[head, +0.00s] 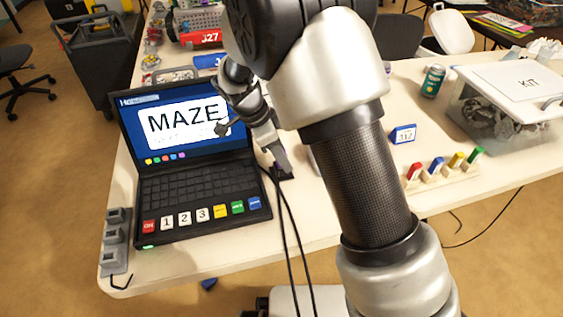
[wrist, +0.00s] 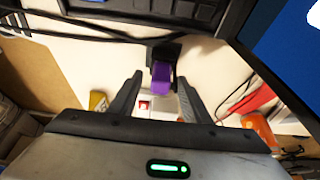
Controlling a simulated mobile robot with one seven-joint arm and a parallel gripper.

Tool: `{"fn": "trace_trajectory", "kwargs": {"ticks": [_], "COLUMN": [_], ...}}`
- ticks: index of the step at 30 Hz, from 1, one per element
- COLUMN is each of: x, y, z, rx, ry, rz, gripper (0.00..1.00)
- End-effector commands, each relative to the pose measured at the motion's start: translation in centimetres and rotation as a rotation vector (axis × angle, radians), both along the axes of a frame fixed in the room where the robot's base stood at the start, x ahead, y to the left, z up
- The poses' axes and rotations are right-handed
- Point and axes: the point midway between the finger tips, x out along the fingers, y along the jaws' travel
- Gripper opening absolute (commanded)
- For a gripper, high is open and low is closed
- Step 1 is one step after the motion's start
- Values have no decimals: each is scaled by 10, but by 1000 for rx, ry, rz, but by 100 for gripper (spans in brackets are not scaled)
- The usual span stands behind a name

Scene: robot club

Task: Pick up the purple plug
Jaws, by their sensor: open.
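The purple plug (wrist: 161,75) shows in the wrist view, joined to a small black block (wrist: 164,51) on the white table. My gripper (wrist: 160,82) is open, with one dark finger to each side below the plug. The plug's near end lies close to the gap between the fingertips, and I cannot tell whether they touch it. In the head view my gripper (head: 281,163) points down just right of the laptop, and its finger hides most of the plug there.
The open laptop (head: 205,195) showing MAZE stands close to the left of my gripper. Black cables (head: 287,235) run over the table's front edge. To the right are a small blue sign (head: 403,134), a rack of colored pegs (head: 440,172), a can (head: 432,81) and a clear KIT box (head: 505,115).

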Motion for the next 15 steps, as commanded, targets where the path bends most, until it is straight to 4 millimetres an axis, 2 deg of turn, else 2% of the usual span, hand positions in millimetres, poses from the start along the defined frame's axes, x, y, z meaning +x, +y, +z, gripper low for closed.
{"fn": "trace_trajectory", "kwargs": {"ticks": [2,9,10,15], "x": [0,0,0,0], "y": [0,0,0,0], "z": [1,1,1,1], "rx": [0,0,0,0], "ry": [0,0,0,0], "rz": [0,0,0,0], "gripper": [44,3,0,0]}}
